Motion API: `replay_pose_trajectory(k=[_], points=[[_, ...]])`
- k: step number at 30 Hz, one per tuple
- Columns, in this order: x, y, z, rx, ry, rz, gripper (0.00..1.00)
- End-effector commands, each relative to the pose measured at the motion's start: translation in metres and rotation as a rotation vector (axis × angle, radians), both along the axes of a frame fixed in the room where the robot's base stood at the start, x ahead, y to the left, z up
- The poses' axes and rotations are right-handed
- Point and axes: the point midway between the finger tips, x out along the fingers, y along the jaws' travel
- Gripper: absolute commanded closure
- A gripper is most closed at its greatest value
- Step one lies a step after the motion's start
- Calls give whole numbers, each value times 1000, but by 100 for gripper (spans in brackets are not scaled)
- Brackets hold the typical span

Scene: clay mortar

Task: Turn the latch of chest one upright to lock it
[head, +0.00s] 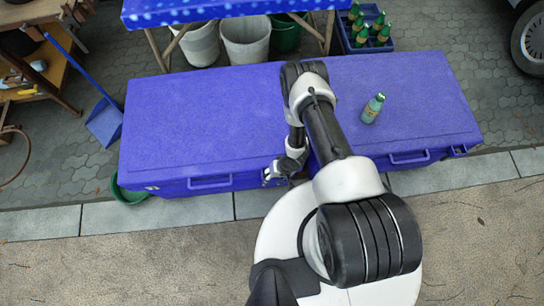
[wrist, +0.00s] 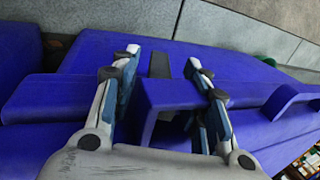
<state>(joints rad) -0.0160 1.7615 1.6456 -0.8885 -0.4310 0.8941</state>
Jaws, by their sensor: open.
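Two blue chests stand side by side, the left chest (head: 200,110) and the right chest (head: 420,100), both with lids down. I see no label telling which is chest one. My gripper (head: 272,175) is at the front of the left chest, near its right end. In the wrist view my gripper (wrist: 162,70) is open, its fingers on either side of a blue block (wrist: 185,95) on the chest. A dark grey strip (wrist: 159,64), perhaps the latch, shows between the fingers. I cannot tell whether the fingers touch it. In the head view my arm hides this spot.
The left chest's handle (head: 210,182) is left of my gripper; the right chest has a handle (head: 409,158) too. A green bowl (head: 128,190) lies at the left corner. The pavement in front (head: 140,265) is clear.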

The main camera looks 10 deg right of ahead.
Motion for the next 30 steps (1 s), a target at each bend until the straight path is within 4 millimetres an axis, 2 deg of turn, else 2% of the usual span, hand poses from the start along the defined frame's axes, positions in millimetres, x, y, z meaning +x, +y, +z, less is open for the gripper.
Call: replay_pose_trajectory(k=[4,23,30], points=[[0,0,0,0,0,0,58],[0,0,1,0,0,0,100],[1,2,2,-32,-1,3,100]])
